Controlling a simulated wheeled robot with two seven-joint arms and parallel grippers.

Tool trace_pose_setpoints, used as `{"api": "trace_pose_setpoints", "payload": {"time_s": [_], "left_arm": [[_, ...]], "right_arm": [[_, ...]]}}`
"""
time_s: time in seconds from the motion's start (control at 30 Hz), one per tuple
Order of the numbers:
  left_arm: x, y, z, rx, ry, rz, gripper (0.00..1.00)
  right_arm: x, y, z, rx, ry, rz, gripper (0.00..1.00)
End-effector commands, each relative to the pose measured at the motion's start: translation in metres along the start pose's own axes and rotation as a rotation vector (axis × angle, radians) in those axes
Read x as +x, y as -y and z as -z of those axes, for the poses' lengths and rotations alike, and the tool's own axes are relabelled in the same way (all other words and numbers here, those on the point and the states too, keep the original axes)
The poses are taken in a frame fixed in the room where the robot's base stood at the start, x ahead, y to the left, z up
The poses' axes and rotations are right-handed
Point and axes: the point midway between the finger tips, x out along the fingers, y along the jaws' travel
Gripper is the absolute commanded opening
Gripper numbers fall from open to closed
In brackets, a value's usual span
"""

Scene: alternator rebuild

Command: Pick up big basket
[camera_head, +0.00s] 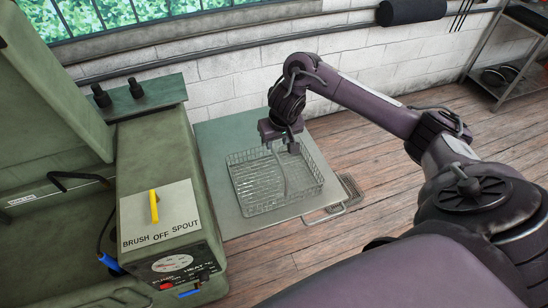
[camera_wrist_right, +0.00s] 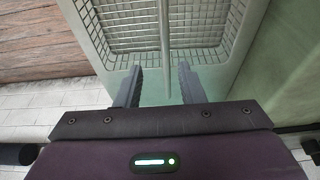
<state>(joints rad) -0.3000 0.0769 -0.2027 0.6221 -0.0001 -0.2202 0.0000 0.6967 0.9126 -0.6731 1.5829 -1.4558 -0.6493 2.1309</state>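The big basket (camera_head: 240,196) is a rectangular wire mesh basket standing upright on a flat grey-green metal table. A thin bar, seemingly its handle, crosses over it. My right gripper (camera_head: 283,147) is above the far side of the basket, pointing down. In the right wrist view, the right gripper (camera_wrist_right: 160,84) is open. The end of the handle bar (camera_wrist_right: 165,45) lies between its two fingers, with a visible gap on each side. The basket's mesh (camera_wrist_right: 130,40) lies beyond the fingertips. My left gripper is not in view.
A green washer cabinet (camera_head: 160,262) with a yellow lever (camera_head: 154,206) stands close on the left. The table (camera_head: 213,140) has a metal side rail (camera_head: 325,216). A small mesh item (camera_head: 349,187) sits beside its right edge. Wooden floor (camera_head: 380,150) is clear at right.

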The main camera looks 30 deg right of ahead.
Motion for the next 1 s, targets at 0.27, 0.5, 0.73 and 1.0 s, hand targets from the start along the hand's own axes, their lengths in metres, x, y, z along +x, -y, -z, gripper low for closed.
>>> {"api": "trace_pose_setpoints", "payload": {"time_s": [0.27,0.5,0.73,1.0], "left_arm": [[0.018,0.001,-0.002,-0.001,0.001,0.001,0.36],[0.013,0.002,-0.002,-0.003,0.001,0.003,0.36],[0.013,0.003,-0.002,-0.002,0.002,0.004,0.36],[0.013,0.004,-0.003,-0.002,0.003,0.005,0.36]], "right_arm": [[0.032,0.001,-0.004,0.011,0.007,-0.001,0.35],[0.064,0.006,-0.007,0.01,0.006,-0.003,0.35],[0.076,0.006,-0.006,0.009,0.003,-0.002,0.35],[0.076,0.006,-0.006,0.008,0.003,-0.002,0.17]]}}
